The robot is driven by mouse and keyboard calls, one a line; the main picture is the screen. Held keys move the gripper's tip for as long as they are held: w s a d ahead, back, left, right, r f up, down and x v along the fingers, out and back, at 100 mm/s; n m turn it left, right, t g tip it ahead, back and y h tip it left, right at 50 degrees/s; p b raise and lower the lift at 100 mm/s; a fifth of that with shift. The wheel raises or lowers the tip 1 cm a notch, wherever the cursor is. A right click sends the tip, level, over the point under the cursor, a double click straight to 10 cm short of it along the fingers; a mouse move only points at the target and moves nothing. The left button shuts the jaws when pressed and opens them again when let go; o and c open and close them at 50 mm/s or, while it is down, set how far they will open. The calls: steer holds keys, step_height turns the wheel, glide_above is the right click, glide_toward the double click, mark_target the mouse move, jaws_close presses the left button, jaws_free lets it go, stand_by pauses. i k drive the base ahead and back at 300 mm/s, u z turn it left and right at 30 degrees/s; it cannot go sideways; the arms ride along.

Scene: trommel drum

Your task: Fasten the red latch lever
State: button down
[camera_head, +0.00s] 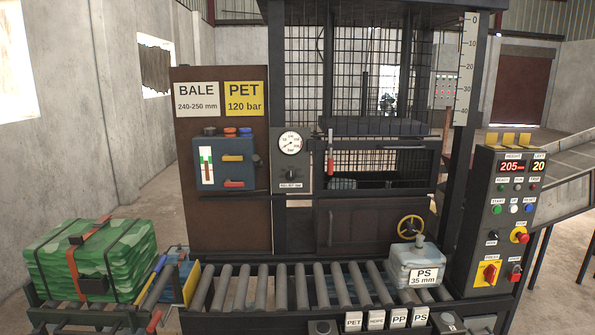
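A small red lever (331,152) stands upright at the left end of a dark horizontal bar across the front of the press (375,143). It is just right of the round pressure gauge (290,143). It is too small to tell whether it is engaged with a catch. A red handle (234,184) also lies level on the blue-grey box (222,163) on the brown panel. My gripper is not in this view.
A roller conveyor (290,288) runs along the front, with a PS block (418,265) at its right. A strapped green bale (92,258) sits at the left. A control panel (505,215) stands at the right. A yellow handwheel (411,228) is on the lower door (365,228).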

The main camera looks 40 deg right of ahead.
mark_target(330, 147)
steer(key=z, duration=0.55)
steer(key=k, duration=0.15)
steer(key=u, duration=1.85)
steer(key=k, duration=0.85)
steer(key=z, duration=0.65)
steer(key=k, duration=0.5)
steer(key=z, duration=0.6)
steer(key=i, duration=1.3)
steer(key=u, duration=0.15)
